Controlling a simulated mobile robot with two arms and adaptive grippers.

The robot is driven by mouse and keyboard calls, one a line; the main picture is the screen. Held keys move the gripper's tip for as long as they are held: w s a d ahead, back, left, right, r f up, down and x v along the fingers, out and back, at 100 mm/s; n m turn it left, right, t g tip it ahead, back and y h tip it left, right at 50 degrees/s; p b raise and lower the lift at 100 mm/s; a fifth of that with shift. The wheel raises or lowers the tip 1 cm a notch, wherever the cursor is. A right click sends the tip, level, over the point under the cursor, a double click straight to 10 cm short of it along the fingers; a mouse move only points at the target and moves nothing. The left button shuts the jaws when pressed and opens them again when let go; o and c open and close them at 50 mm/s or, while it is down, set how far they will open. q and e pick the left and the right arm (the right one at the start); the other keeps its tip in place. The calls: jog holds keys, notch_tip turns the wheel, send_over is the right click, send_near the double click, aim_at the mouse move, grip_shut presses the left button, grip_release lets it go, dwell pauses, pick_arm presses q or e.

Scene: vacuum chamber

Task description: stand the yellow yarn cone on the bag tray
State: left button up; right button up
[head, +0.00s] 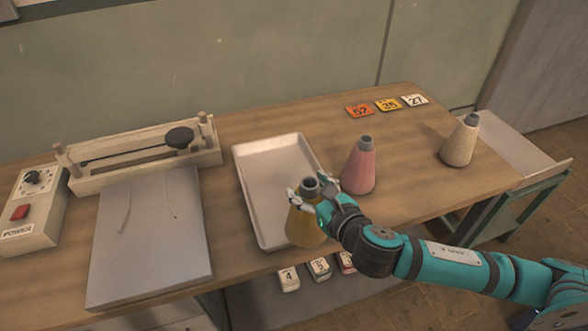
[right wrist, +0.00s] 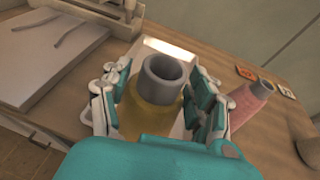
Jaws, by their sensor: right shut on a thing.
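The yellow yarn cone (head: 303,228) has a grey tip and is upright in the head view. My right gripper (head: 314,190) is shut on it near its top, with a finger on each side. The cone also shows between the fingers of the gripper (right wrist: 160,95) in the right wrist view. The bag tray (head: 270,147) is a pale, shallow metal tray on the table. The cone overlaps the tray's near right corner in the head view; I cannot tell whether its base touches the tray or table. My left gripper is out of view.
A pink cone (head: 360,168) stands just right of the tray, close to my right gripper. A cream cone (head: 459,143) stands at the table's right end. A sealer (head: 140,155), grey plate (head: 150,240) and power box (head: 30,207) are on the left. Number cards (head: 387,104) lie at the back.

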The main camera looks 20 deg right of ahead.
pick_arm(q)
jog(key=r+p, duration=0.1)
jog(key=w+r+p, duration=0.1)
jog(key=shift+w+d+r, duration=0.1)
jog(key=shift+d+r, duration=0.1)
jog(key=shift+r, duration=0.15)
pick_arm(e)
jog(key=d+f+x, duration=0.1)
jog(key=d+x, duration=0.1)
jog(key=x, duration=0.8)
jog(key=shift+w+f, duration=0.25)
jog(key=shift+w, duration=0.1)
jog(key=shift+a, duration=0.2)
jog(key=o, duration=1.7)
jog(key=shift+f, duration=0.15)
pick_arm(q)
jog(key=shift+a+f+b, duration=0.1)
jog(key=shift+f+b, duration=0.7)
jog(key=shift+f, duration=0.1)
pick_arm(e)
jog(key=v, duration=1.2)
